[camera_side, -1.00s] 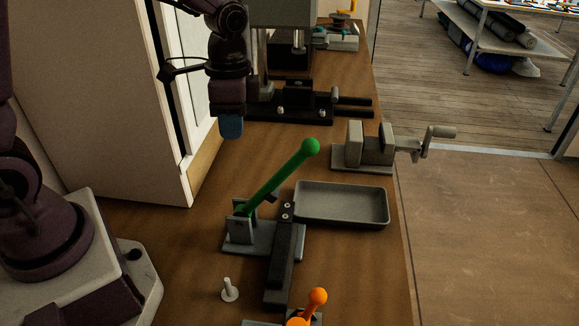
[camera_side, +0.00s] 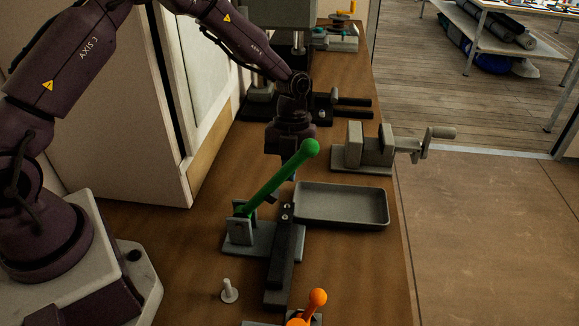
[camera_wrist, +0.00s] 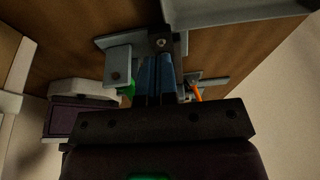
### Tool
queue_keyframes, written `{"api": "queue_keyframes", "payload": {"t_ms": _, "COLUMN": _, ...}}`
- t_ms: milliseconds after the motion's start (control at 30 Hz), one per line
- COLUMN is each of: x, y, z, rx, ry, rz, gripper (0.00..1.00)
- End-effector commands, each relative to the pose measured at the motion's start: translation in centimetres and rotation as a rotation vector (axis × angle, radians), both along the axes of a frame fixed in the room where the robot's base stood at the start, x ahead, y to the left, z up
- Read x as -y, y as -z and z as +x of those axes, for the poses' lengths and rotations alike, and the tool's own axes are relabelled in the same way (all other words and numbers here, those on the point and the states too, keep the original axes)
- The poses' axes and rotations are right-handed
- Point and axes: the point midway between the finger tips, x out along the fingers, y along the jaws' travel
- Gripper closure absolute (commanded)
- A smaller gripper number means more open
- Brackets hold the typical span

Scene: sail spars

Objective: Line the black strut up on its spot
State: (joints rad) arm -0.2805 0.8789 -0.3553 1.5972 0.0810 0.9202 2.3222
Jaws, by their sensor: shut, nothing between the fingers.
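The black strut (camera_side: 281,262) lies lengthwise on the bench in the side view, beside the grey base of the green-handled clamp (camera_side: 270,188). Its far end has two small round fasteners and is near the tray. The green lever leans up and to the right over the far part. My gripper (camera_wrist: 157,60) shows blue fingers held together and empty in the wrist view. In the side view its fingertips are hidden behind the green lever, just beyond the strut's far end. I cannot tell whether the fingers touch anything or where the strut's spot is marked.
A grey tray (camera_side: 342,188) sits right of the strut. A grey vise (camera_side: 368,150) stands behind the tray. An orange-knobbed clamp (camera_side: 317,298) is at the near end, and a small white peg (camera_side: 228,290) stands to the left. A pale cabinet (camera_side: 110,110) borders the bench's left side.

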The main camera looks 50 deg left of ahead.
Motion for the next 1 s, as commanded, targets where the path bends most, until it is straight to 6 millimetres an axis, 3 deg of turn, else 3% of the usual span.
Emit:
{"api": "queue_keyframes", "payload": {"t_ms": 500, "x": 0.0, "y": 5.8, "z": 0.0, "rx": -0.003, "ry": -0.004, "rz": 0.0, "gripper": 1.0}}
{"api": "queue_keyframes", "payload": {"t_ms": 1000, "x": 0.1, "y": 6.8, "z": -0.2, "rx": -0.003, "ry": -0.003, "rz": 0.001, "gripper": 1.0}}
